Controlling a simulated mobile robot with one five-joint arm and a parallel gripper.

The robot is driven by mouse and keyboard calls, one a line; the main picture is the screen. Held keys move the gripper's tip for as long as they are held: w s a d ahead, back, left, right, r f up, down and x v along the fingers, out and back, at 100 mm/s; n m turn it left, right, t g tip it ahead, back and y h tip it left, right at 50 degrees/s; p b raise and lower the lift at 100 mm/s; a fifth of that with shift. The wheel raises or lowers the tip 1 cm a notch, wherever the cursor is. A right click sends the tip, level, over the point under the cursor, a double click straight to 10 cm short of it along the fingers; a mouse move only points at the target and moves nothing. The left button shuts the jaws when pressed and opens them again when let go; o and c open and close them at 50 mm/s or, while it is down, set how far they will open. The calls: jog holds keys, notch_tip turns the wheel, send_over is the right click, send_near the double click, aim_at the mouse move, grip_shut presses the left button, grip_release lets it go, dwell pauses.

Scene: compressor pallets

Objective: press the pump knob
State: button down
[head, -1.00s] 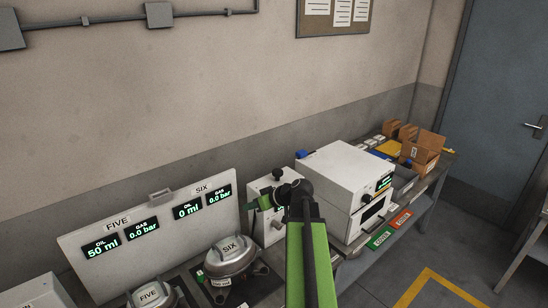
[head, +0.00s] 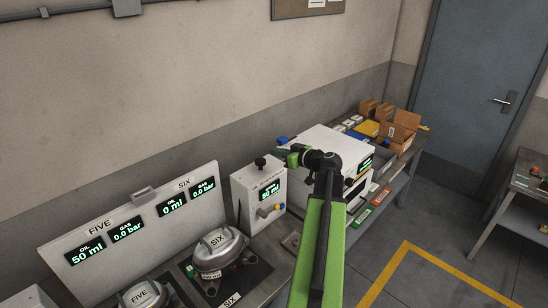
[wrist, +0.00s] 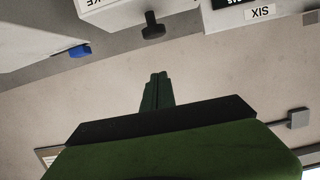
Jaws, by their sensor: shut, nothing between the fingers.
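The pump is a white box (head: 243,197) with a lit display reading 50 ml and a small lever on its front. Its black knob (head: 261,162) stands upright on top. In the wrist view, which looks upside down, the knob (wrist: 153,28) hangs from the box's edge at the top. My gripper (head: 279,151) is shut and empty, close to the right of the knob and slightly higher in the head view. In the wrist view the closed green fingertips (wrist: 157,76) are apart from the knob, with a gap of wall between them.
A white machine (head: 325,146) stands right of the pump, partly behind my arm. Compressor SIX (head: 221,250) and compressor FIVE (head: 143,293) sit in front of a display panel (head: 140,205). An open cardboard box (head: 399,130) is farther along the bench.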

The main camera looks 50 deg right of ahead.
jog(key=b, duration=0.2)
send_over(265, 164)
notch_tip(265, 164, down, 2)
jog(key=shift+w+f, duration=0.1)
jog(key=shift+f, duration=0.1)
notch_tip(265, 164, down, 3)
jog(key=b, duration=0.3)
jog(key=shift+a+f+b, duration=0.1)
jog(key=shift+f+b, duration=0.3)
notch_tip(265, 164, down, 3)
jog(key=b, duration=0.3)
jog(key=shift+f, duration=0.1)
jog(key=shift+s+a+r, duration=0.1)
jog(key=shift+s+r, duration=0.1)
